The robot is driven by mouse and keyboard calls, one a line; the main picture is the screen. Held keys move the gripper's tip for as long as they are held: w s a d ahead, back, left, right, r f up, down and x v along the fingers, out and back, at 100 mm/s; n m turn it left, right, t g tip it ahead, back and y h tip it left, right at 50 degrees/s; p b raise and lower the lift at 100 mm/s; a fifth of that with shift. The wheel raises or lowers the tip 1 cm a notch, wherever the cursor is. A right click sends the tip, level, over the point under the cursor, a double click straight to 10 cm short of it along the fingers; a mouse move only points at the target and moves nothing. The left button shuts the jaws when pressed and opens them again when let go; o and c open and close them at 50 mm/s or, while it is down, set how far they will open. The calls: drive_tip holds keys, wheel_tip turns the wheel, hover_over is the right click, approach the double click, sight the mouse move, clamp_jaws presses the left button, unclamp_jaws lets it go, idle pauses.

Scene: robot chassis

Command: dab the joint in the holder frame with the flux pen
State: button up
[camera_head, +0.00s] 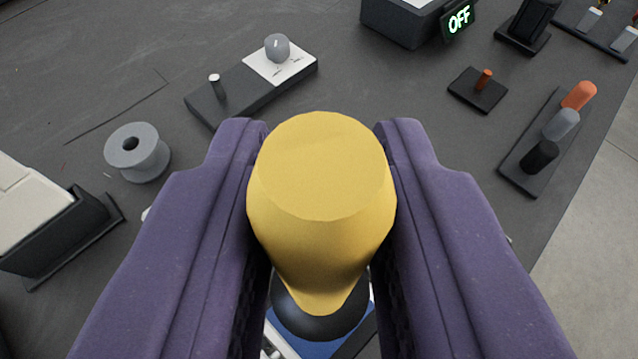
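My gripper (321,215) has two purple fingers, one on each side of a thick yellow tool (320,165), and appears shut on it. The tool has a flat top and narrows downward; it may be the flux pen, but its tip is hidden. A dark rounded part (318,310) shows below it; I cannot tell whether it belongs to the tool or is apart from it. Under that, a blue surface (322,349) with white and dark edges shows only in part. I cannot make out the holder frame or the joint.
A grey spool (137,152) and a white-and-black box (40,215) are at left. A dark base with knob (277,48) is behind. At right are a small stand with an orange peg (483,80), a rack of handles (540,157) and the table edge.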

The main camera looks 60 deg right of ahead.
sight(321, 316)
wheel_tip(321, 316, down, 8)
drive_tip(key=b, duration=0.6)
drive_tip(key=shift+f, duration=0.35)
idle(0.8)
wheel_tip(321, 316, up, 8)
drive_tip(key=p, duration=0.5)
drive_tip(key=shift+f+p, duration=0.15)
drive_tip(key=shift+p, duration=0.25)
drive_tip(key=shift+f, duration=0.1)
